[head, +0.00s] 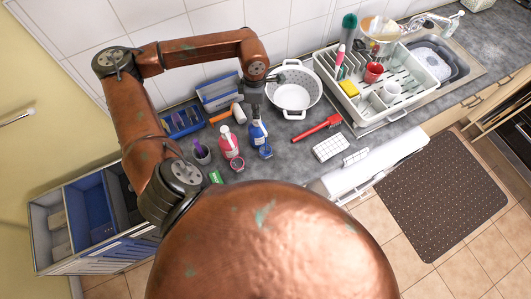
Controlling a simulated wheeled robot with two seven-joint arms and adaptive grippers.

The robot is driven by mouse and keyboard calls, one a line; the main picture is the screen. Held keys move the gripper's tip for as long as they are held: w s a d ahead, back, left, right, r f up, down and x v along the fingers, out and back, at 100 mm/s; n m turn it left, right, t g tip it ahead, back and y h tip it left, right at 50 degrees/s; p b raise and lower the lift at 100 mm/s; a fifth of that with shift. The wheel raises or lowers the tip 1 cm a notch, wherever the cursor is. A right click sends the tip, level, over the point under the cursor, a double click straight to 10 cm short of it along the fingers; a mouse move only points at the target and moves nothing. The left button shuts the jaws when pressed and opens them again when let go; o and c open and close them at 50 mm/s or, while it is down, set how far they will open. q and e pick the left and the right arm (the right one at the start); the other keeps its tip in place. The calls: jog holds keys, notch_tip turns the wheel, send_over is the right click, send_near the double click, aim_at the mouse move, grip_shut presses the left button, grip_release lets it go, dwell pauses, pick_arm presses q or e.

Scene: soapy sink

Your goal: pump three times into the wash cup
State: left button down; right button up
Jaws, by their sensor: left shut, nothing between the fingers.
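A blue pump bottle (258,136) stands on the grey counter, left of the middle. A red pump bottle (229,144) stands to its left. A small blue-rimmed cup (265,151) sits in front of the blue bottle, and a small red-rimmed cup (237,164) sits in front of the red one. I cannot tell which is the wash cup. My left gripper (255,113) points down, shut and empty, right over the blue bottle's top. It hides the pump head, and I cannot tell whether it touches it. My right gripper is out of view.
A white colander (294,90) stands just right of the gripper. A red brush (317,128) and a white gridded tray (330,147) lie further right. A dish rack (376,112) stands beside the sink (461,68). A dark cup with purple contents (202,154) stands left.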

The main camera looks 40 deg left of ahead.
pick_arm(q)
jog(key=shift+f, duration=0.4)
jog(key=shift+r, duration=0.9)
jog(key=shift+r+p, duration=0.5)
jog(key=shift+r, duration=0.5)
jog(key=shift+f, duration=0.25)
